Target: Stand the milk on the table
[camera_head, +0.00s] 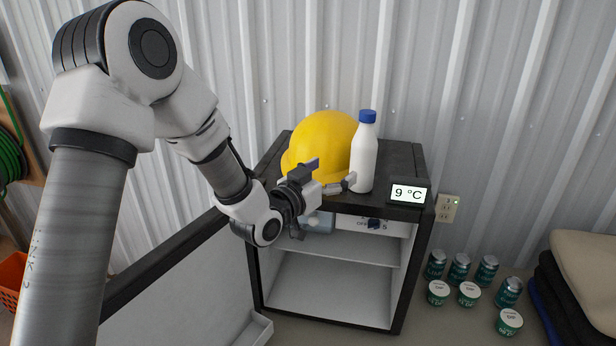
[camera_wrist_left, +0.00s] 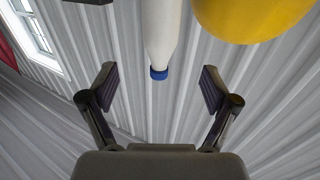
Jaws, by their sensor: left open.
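A white milk bottle (camera_head: 364,158) with a blue cap stands upright on the black top (camera_head: 402,158) of a small open fridge, in the head view. In the left wrist view the milk bottle (camera_wrist_left: 162,35) appears with its cap pointing down, ahead of and between my fingers. My left gripper (camera_head: 330,178) is open beside the bottle, on its left in the head view. In the left wrist view its two fingers (camera_wrist_left: 158,88) are spread wide with nothing between them. My right gripper is not in view.
A yellow hard hat (camera_head: 318,146) sits on the fridge top, behind and left of the bottle. A display reading 9 °C (camera_head: 408,194) is at the front right edge. The fridge door (camera_head: 185,285) hangs open at left.

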